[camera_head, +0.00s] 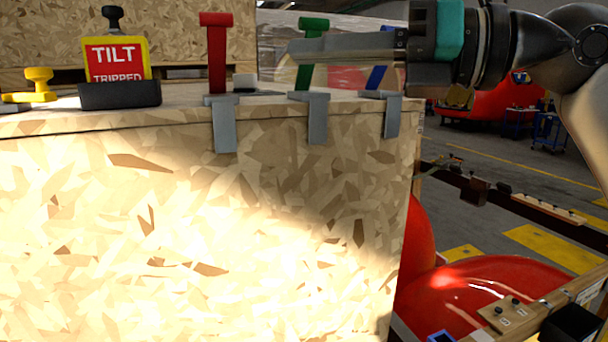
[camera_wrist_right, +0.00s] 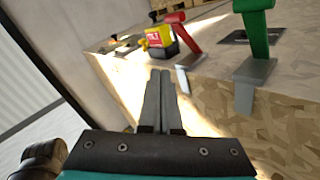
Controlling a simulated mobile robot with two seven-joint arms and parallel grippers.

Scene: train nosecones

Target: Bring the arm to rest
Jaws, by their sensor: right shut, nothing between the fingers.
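My right arm comes in from the right in the head view. Its gripper (camera_head: 297,47) is shut and empty, pointing left above the crate's top edge. It passes in front of the green lever (camera_head: 305,78) and the blue lever (camera_head: 377,77) and hides parts of them. I cannot tell whether it touches either. In the right wrist view the shut fingers (camera_wrist_right: 161,76) lie together, with the green lever (camera_wrist_right: 256,35) to their right and the red lever (camera_wrist_right: 181,38) beyond them. My left gripper is not in view.
The chipboard crate (camera_head: 200,220) fills the lower left. A red lever (camera_head: 216,55), a red and yellow tilt sign (camera_head: 115,62) reading TRIPPED and a yellow knob (camera_head: 39,82) stand on it. Metal brackets (camera_head: 317,120) hang over its front edge. Red nosecones (camera_head: 480,290) are at the lower right.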

